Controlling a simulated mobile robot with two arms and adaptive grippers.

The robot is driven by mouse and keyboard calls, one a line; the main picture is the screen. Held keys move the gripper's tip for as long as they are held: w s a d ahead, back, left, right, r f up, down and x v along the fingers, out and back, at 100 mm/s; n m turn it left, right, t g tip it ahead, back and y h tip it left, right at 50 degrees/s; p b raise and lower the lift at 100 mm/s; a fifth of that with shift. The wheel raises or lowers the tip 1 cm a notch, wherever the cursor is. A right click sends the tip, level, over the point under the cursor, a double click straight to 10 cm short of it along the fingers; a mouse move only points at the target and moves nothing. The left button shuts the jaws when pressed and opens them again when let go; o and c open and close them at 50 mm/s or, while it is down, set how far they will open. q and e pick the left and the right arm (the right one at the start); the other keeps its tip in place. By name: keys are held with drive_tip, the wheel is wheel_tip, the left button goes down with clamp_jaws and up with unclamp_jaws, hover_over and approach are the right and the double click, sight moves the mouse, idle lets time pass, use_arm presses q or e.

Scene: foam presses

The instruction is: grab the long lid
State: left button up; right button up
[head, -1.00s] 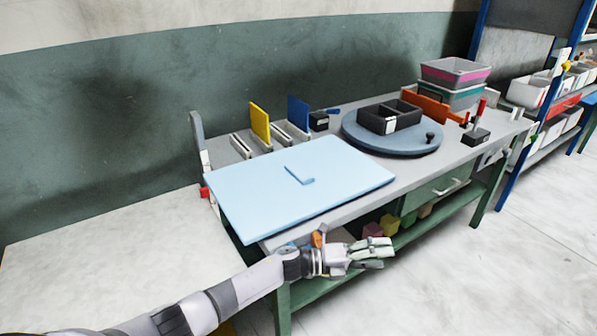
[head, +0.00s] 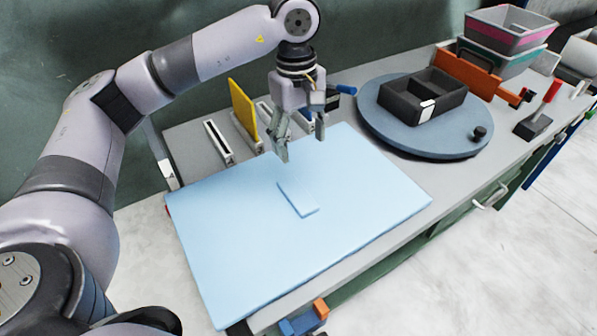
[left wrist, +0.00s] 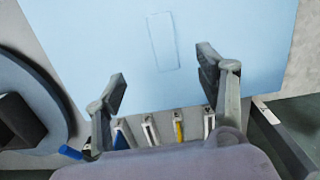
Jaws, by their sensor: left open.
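A narrow, oblong light blue piece (head: 298,198), which looks like the long lid, lies flat on a large light blue slab (head: 230,240) of nearly the same colour. I cannot tell whether it is separate from the slab. My left gripper (head: 300,147) is open and empty above the slab's back part, fingers pointing down, a little behind the oblong piece. In the left wrist view the oblong piece (left wrist: 163,41) lies ahead, between the lines of the two open fingers (left wrist: 162,78). My right gripper is not in view.
A yellow panel (head: 243,108) stands in a slotted holder behind the slab. A round grey-blue turntable (head: 378,122) with a black divided tray (head: 400,104) is to the right. Grey bins (head: 505,35) stand at the back right. An orange and blue object (head: 308,318) shows at the front edge.

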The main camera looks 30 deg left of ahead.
use_arm(q)
drive_tip(key=a, duration=0.2)
drive_tip(key=p, duration=0.2)
hover_over(297, 193)
drive_tip(key=shift+y, duration=0.4)
drive_tip(key=f, duration=1)
drive_tip(key=shift+a+f, duration=0.3)
drive_tip(key=shift+a, duration=0.05)
drive_tip(key=f, duration=0.1)
drive_tip(key=f+p, duration=0.1)
drive_tip(key=f, duration=0.3)
drive_tip(key=shift+d+f+p, duration=0.1)
drive_tip(key=shift+d+p, duration=0.3)
drive_tip(key=shift+f, duration=0.35)
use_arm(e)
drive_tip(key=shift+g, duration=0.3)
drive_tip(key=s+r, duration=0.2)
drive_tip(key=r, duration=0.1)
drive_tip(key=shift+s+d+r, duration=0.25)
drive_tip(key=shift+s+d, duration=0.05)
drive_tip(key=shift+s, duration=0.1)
use_arm(q)
drive_tip(key=shift+c, duration=0.2)
drive_tip(key=c, duration=1.3)
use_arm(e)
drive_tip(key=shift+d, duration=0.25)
